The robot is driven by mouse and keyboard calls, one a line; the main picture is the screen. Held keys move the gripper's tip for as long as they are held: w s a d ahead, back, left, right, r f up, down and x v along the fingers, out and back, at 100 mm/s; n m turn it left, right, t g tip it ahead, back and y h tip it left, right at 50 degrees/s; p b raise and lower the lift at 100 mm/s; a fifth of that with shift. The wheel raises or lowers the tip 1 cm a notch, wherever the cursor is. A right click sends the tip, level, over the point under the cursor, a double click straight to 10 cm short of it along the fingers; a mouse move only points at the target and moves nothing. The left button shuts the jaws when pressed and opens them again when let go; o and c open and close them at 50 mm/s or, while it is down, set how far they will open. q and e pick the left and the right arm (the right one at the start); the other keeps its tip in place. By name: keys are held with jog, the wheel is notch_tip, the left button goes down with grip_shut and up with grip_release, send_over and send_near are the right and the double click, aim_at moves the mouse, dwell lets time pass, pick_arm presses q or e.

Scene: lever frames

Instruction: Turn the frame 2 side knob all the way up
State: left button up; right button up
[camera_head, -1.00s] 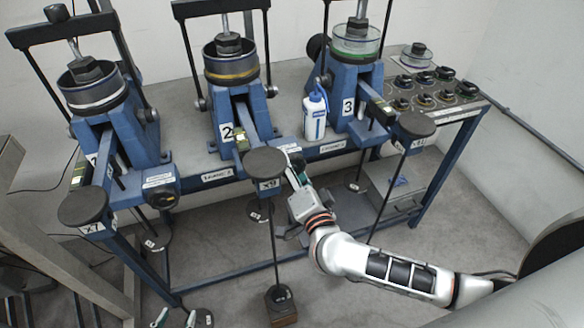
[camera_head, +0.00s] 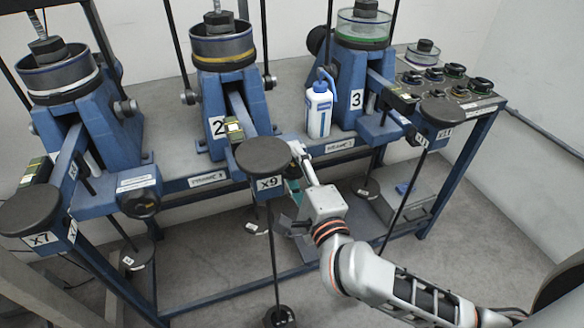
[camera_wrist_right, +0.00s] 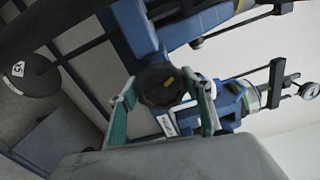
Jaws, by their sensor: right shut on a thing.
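Frame 2 (camera_head: 222,85) is the blue middle lever frame, with a "2" plate and a dark round weight (camera_head: 263,154) marked X9 on its lever end. My right gripper (camera_wrist_right: 163,103) is shut on this knob, one finger on each side. In the head view my right gripper (camera_head: 297,172) reaches the right side of the frame, just beside the X9 weight, and the knob is hidden there. My left gripper is out of view.
A blue-and-white bottle (camera_head: 319,108) stands on the bench between frames 2 and 3. Frame 3 (camera_head: 357,80) is to the right, frame 1 (camera_head: 70,110) to the left. Several dark-topped round pieces (camera_head: 455,72) sit at the right bench end. A grey box (camera_head: 395,200) is below.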

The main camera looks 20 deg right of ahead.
jog(key=shift+w+d+f+m, duration=0.15)
jog(key=shift+d+m, duration=0.15)
jog(key=shift+m, duration=0.5)
jog(key=o, duration=1.5)
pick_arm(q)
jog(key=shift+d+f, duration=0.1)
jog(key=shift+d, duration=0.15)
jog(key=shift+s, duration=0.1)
pick_arm(e)
jog(key=shift+a, duration=0.1)
jog(key=s+p, duration=0.1)
jog(key=s, duration=0.4)
jog(key=shift+s, duration=0.15)
jog(key=shift+s+p, duration=0.3)
jog(key=shift+s, duration=0.15)
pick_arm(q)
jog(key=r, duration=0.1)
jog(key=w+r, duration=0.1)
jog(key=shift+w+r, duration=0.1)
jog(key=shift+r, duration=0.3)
